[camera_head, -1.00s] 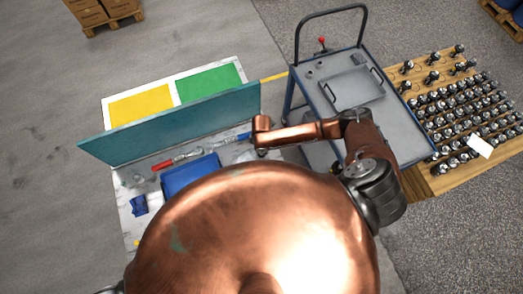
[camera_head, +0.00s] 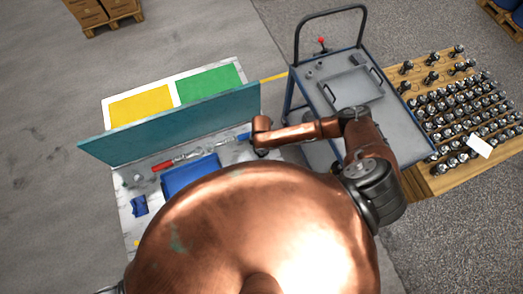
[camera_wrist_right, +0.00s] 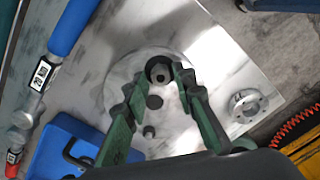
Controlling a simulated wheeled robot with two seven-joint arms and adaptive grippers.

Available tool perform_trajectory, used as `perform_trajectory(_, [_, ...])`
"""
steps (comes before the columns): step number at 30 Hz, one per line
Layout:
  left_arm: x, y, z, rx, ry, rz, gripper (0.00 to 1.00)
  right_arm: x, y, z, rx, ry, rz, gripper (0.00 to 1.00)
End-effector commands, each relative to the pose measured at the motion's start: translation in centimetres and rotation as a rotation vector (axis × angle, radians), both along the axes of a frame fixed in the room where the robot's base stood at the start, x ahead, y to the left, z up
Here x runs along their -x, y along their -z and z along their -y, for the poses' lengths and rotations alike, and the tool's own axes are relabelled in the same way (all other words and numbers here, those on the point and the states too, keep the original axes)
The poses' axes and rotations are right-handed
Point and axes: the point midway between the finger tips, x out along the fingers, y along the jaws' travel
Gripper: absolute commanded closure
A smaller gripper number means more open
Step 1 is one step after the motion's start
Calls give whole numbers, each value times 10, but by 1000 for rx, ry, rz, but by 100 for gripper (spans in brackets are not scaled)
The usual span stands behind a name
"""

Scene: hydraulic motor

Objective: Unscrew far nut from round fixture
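The round fixture (camera_wrist_right: 116,92) is a pale disc on the marbled table in the right wrist view. A dark hex nut (camera_wrist_right: 158,70) stands on its upper part, with a hole in its top. My right gripper (camera_wrist_right: 159,80) has green fingers, spread with one on each side of the hex nut. I see no clear contact with it. In the head view my own body hides the fixture. My left gripper is out of view.
A blue case (camera_wrist_right: 62,142) and a blue-handled tool (camera_wrist_right: 73,25) lie left of the fixture. A flanged metal ring (camera_wrist_right: 248,105) lies to its right. In the head view, a teal panel (camera_head: 170,125) stands along the table, and a grey cart (camera_head: 335,75) stands to the right.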

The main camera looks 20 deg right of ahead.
Motion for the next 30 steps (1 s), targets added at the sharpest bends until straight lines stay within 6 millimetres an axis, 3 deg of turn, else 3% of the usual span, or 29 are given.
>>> perform_trajectory(16, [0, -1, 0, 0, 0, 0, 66, 1, 1, 0, 0, 808, -3, 75])
perform_trajectory(30, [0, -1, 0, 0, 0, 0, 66, 0, 0, 1, 1, 884, -1, 75])
